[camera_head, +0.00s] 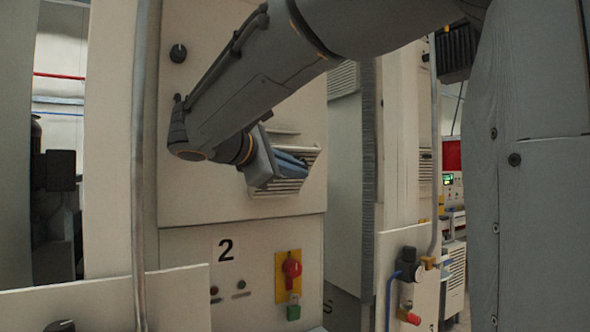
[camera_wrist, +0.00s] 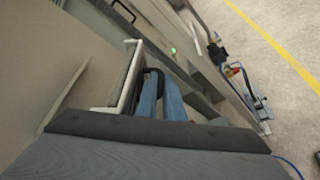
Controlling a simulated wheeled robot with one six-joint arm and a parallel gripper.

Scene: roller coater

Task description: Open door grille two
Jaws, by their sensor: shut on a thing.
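The fingers hide much of this piece. A pale edge (camera_wrist: 128,82) runs close to the left finger. I cannot tell whether the door stands ajar.
A black knob (camera_head: 178,53) is on the panel's upper left. A red switch on a yellow plate (camera_head: 289,270) sits below the door. A vertical pipe (camera_head: 139,160) stands at the left. A gauge and valve unit (camera_head: 407,280) is at the right. Open floor (camera_wrist: 270,75) shows at right.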

